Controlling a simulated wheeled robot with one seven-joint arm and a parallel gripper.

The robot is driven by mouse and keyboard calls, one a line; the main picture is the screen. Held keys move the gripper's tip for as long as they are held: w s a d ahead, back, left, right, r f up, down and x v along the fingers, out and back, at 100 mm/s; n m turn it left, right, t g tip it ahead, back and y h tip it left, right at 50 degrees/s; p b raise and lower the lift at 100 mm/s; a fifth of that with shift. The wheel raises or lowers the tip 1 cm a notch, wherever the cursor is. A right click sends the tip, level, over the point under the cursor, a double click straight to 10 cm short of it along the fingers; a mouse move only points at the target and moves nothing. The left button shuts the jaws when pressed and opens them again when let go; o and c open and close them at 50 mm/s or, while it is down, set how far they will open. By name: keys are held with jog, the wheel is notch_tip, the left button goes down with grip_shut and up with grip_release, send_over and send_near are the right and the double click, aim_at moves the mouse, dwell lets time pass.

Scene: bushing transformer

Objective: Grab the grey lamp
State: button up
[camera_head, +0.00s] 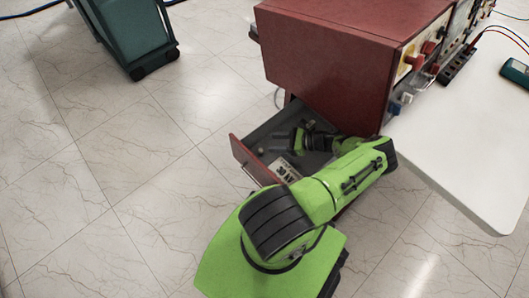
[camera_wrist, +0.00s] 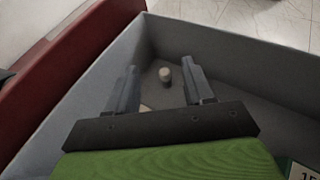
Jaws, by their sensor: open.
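A small pale grey cylindrical object (camera_wrist: 165,75), which looks like the grey lamp, stands on the floor of the open drawer in the wrist view. It appears between the two fingers, beyond the fingertips or near them; the exact gap is hard to judge. My gripper (camera_wrist: 158,84) is open and empty, pointing down into the drawer. The drawer (camera_head: 238,150) is pulled out of the red cabinet (camera_head: 325,60). In the head view my green arm reaches over the drawer, and a small light spot (camera_head: 260,151) in it may be the same lamp.
A labelled item (camera_head: 284,168) lies in the drawer near its front. The drawer's grey walls (camera_wrist: 225,65) surround the gripper closely. A white table (camera_head: 460,140) stands to the right, and a teal bin (camera_head: 133,30) stands at the upper left. The tiled floor is clear on the left.

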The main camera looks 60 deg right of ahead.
jog(key=b, duration=0.2)
send_near(260, 150)
jog(key=w+f, duration=0.2)
jog(key=shift+w+a+f, duration=0.3)
jog(key=shift+w+f, duration=0.05)
jog(key=b+x, duration=0.1)
jog(key=x, duration=0.6)
jog(key=shift+r, duration=0.15)
grip_shut()
